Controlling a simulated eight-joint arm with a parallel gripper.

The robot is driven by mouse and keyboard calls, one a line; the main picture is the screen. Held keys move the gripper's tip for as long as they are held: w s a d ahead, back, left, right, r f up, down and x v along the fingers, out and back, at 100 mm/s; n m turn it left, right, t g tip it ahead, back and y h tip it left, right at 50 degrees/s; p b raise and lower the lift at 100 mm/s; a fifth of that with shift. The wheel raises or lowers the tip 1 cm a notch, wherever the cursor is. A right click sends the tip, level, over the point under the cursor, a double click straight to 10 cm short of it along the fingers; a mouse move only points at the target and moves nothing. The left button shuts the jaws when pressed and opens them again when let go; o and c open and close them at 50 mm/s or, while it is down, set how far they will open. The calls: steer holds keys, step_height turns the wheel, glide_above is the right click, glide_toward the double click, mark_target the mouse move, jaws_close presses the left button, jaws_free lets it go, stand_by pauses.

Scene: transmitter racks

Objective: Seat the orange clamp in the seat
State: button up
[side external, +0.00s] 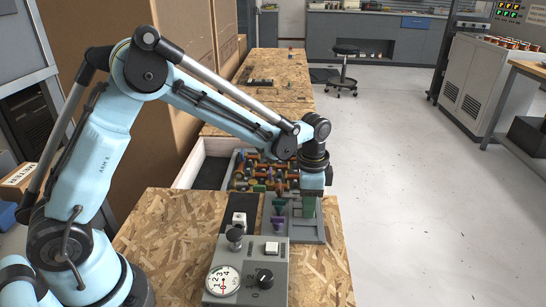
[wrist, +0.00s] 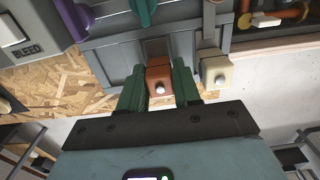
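The orange clamp (wrist: 159,79), a small block with a pale round stud on its face, sits between the two green fingers of my gripper (wrist: 160,73) in the wrist view. The fingers touch it on both sides with no gap showing. It is up against the grey frame (wrist: 108,62), just below a slot-like recess (wrist: 157,47) with a brownish inside. I cannot tell how deep it sits there. In the side view my gripper (side external: 309,206) points down at the frame's right end, and the clamp cannot be made out.
A cream clamp (wrist: 216,74) is close beside the right finger. A purple handle (wrist: 74,18) and a green handle (wrist: 140,10) stand to the left. A grey control box (side external: 250,262) with a dial is in front. Open floor (side external: 420,200) lies to the right.

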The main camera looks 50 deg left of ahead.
steer(key=c, duration=0.4)
steer(key=shift+c, duration=0.2)
steer(key=shift+r, duration=0.1)
